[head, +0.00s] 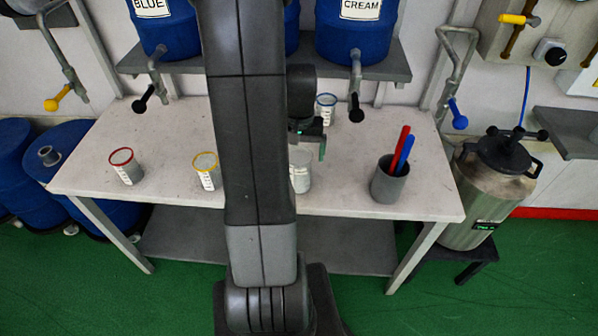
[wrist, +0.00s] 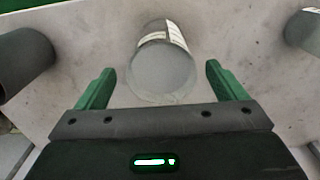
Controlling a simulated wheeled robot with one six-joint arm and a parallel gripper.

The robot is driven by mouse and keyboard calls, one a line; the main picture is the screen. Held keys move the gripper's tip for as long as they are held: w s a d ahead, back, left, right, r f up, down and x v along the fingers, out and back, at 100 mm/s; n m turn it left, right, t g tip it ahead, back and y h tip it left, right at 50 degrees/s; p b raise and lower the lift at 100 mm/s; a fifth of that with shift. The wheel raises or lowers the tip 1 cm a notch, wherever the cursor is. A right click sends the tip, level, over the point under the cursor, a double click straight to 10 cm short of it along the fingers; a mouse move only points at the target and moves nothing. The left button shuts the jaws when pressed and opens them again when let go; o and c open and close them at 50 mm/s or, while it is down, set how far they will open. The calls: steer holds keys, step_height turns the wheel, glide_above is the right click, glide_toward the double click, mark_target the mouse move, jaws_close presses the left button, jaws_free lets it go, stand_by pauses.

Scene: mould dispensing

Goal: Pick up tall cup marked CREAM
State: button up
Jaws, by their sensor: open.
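A white cup (head: 301,178) with a label stands upright on the table, partly hidden behind my arm in the head view. In the wrist view the pale cup (wrist: 163,75) shows from above, centred, its label turned away and too small to read. I cannot confirm that it says CREAM. My gripper (wrist: 160,68) is open and empty, with one green finger on each side of the cup in the picture and gaps on both sides. In the head view my gripper (head: 308,138) is just above and behind the cup. I cannot tell its exact height over the rim.
A red-rimmed cup (head: 126,167), a yellow-rimmed cup (head: 206,171) and a blue-rimmed cup (head: 326,108) stand on the table (head: 345,196). A dark grey holder (head: 389,184) with red and blue sticks is to the right. Blue barrels with taps hang over the back edge.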

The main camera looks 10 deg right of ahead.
mark_target(299, 160)
steer(key=shift+w+f, duration=0.15)
steer(key=shift+f, duration=1.65)
steer(key=shift+c, duration=0.4)
steer(key=c, duration=1.8)
